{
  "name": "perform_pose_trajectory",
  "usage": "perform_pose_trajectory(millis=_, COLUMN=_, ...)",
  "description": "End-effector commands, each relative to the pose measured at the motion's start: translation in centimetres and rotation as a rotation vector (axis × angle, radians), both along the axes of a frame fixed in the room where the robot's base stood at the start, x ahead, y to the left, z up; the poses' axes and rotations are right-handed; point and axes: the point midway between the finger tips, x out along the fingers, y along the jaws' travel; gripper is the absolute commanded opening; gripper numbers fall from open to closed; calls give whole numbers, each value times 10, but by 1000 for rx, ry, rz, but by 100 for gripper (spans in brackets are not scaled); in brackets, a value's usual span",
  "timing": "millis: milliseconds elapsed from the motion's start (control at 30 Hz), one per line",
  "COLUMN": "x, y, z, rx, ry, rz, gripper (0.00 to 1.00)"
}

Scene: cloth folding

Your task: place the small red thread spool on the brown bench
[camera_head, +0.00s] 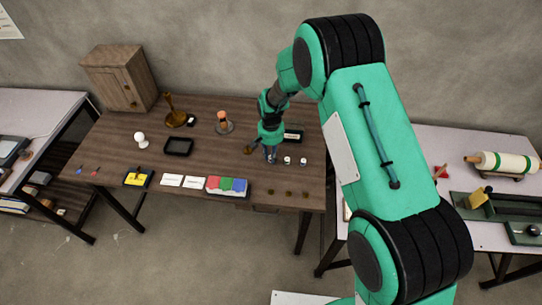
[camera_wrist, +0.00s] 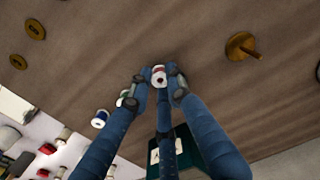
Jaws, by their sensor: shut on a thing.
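The small red thread spool (camera_wrist: 158,77) shows its white end and a red band between my fingertips in the wrist view. My gripper (camera_wrist: 160,82) is shut on it, with blue fingers on either side. In the head view my gripper (camera_head: 270,157) is low over the right part of the brown bench (camera_head: 210,150), and the red spool cannot be made out there. I cannot tell whether the spool touches the bench top. Two other spools stand close by, a blue one (camera_wrist: 99,118) and a green one (camera_wrist: 127,98).
The two spools stand right of my gripper in the head view (camera_head: 295,161). A dark box (camera_head: 293,134) lies behind them. Coloured blocks (camera_head: 227,185), white cards (camera_head: 183,181) and a black tray (camera_head: 178,147) lie leftward. Several small brass pieces (camera_head: 288,193) are near the front edge.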

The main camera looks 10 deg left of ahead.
Motion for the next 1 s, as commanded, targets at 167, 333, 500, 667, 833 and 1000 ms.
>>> perform_pose_trajectory(millis=167, x=0, y=0, z=-2, rx=0, ry=1, rz=0, gripper=9)
perform_pose_trajectory(millis=333, x=0, y=0, z=-3, rx=0, ry=0, rz=0, gripper=37)
perform_pose_trajectory(millis=500, x=0, y=0, z=-3, rx=0, ry=0, rz=0, gripper=37)
perform_pose_trajectory(millis=667, x=0, y=0, z=-2, rx=0, ry=0, rz=0, gripper=37)
perform_pose_trajectory(millis=833, x=0, y=0, z=5, rx=0, ry=0, rz=0, gripper=37)
perform_pose_trajectory(millis=1000, x=1, y=0, z=23, rx=1, ry=-2, rz=0, gripper=37)
